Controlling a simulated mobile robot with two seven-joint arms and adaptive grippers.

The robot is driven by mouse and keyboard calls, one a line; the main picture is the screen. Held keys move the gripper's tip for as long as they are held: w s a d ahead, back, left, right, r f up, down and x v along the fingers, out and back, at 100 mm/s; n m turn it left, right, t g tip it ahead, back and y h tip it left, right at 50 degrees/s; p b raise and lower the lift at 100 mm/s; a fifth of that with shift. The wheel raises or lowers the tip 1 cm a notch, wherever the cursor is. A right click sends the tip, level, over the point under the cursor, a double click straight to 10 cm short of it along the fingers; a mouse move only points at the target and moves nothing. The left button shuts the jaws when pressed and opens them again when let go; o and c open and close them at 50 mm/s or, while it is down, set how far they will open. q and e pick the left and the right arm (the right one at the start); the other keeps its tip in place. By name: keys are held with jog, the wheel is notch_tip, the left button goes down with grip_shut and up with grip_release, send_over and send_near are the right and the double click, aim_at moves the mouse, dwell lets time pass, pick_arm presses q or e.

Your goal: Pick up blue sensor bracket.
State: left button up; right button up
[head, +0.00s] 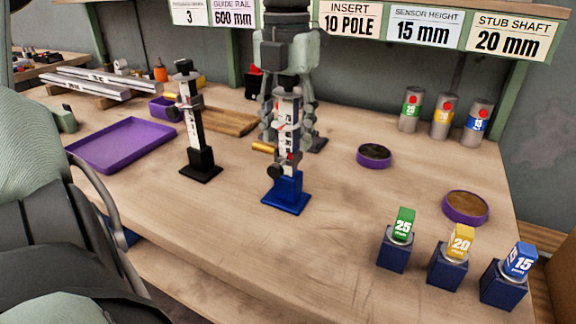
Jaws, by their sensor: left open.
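The blue sensor bracket (287,190) stands upright on the bench at the middle, with a blue base and a tall white-marked column with clamps and knobs. My left gripper (290,135) points down from the top, open, its fingers showing on both sides of the column's upper part. The column hides part of the gripper, so I cannot tell whether they touch or how far the gripper is behind it. My right gripper is not in view. A similar bracket with a black base (201,165) stands to the left.
Purple tray (122,143) lies left. Two shallow purple-rimmed dishes (374,156) (465,207) lie right. Green, yellow and blue marked blocks (403,225) (460,242) (521,261) sit on dark blue stands, front right. Three grey cylinders (411,110) stand back right. Bare bench lies in front.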

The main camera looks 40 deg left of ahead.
pick_arm(q)
jog(key=shift+c, duration=0.3)
grip_shut()
jog(key=shift+r, duration=0.2)
